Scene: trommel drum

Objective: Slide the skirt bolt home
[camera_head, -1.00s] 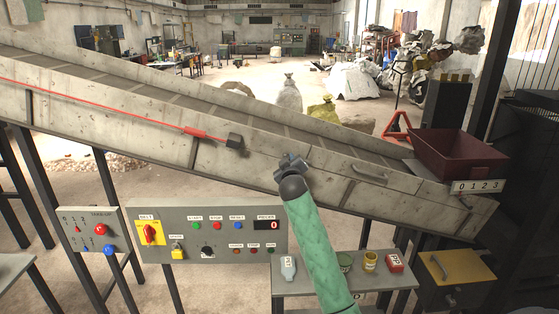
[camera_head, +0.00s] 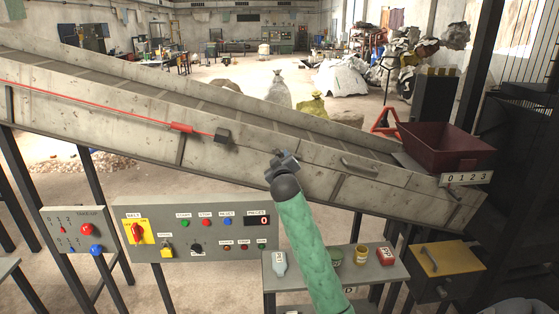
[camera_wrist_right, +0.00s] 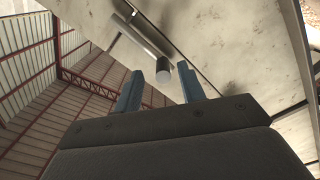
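The skirt bolt shows in the right wrist view as a pale rod (camera_wrist_right: 143,36) along the conveyor's side plate, with a grey round knob (camera_wrist_right: 163,75) at its near end. My right gripper (camera_wrist_right: 160,69) is open, with its two blue fingers on either side of the knob and a gap visible at each side. In the head view my right gripper (camera_head: 284,160) is at the conveyor's side skirt (camera_head: 250,158), and the bolt cannot be made out behind it. My left gripper is out of view.
A panel handle (camera_head: 360,167) is on the skirt to the right. A red pull cord (camera_head: 120,107) ends at a dark block (camera_head: 222,136) to the left. A control panel (camera_head: 190,250) and a small shelf (camera_head: 310,262) with several items stand below. A maroon bin (camera_head: 445,148) is at the right.

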